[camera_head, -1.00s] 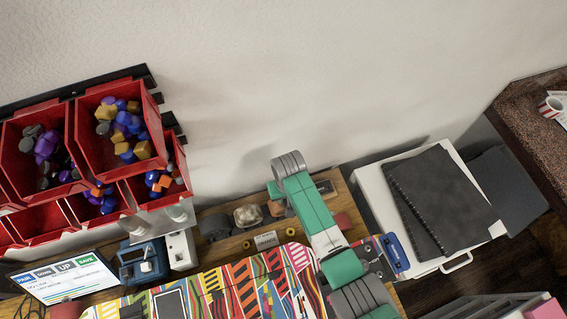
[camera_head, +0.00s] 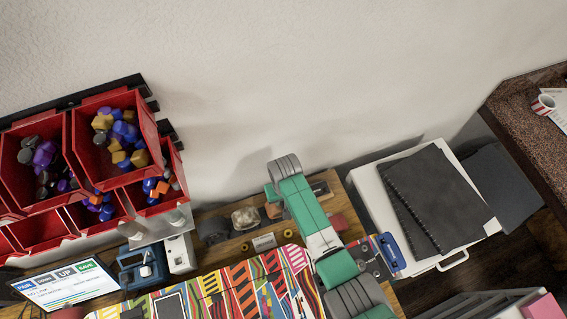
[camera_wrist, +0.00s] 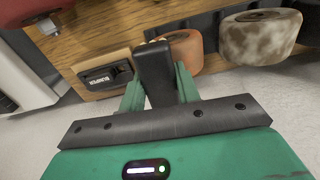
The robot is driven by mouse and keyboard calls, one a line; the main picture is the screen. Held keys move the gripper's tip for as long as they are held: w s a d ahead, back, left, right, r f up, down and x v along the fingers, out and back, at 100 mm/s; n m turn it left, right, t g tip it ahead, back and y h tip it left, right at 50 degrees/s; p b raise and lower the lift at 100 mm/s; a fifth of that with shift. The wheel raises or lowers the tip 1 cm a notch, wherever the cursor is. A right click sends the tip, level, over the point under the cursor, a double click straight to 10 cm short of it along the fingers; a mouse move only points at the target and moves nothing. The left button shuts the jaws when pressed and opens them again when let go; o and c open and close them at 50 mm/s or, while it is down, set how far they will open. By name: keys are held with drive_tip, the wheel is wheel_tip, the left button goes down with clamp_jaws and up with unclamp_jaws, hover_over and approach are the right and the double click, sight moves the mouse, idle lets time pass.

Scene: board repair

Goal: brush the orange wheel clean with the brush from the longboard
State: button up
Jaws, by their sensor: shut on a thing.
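My gripper (camera_wrist: 155,92) is shut on the brush (camera_wrist: 154,72), a narrow black piece standing up between the green fingertips in the wrist view. A little tan shows at its far end; the bristles are mostly hidden. The orange wheel (camera_wrist: 186,50) is right beside the brush, on its right. Whether they touch is unclear. In the head view the orange wheel (camera_head: 273,210) is partly covered by my arm, which hides my gripper and the brush. The longboard (camera_head: 225,293), with a colourful striped deck, lies in front of the wheels.
A dirty mottled wheel (camera_wrist: 260,36) sits right of the orange one. A wooden block with a black label (camera_wrist: 104,75) lies left of the brush. A red wheel (camera_head: 338,222) is right of my arm. Red bins (camera_head: 152,110) and a blue device (camera_head: 130,270) stand left.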

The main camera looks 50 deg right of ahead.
wheel_tip(320, 180, up, 3)
drive_tip(key=shift+r+p, duration=0.1)
drive_tip(key=shift+p, duration=0.75)
wheel_tip(320, 180, up, 5)
drive_tip(key=p, duration=0.5)
drive_tip(key=shift+a+r, duration=0.1)
drive_tip(key=shift+r, duration=0.05)
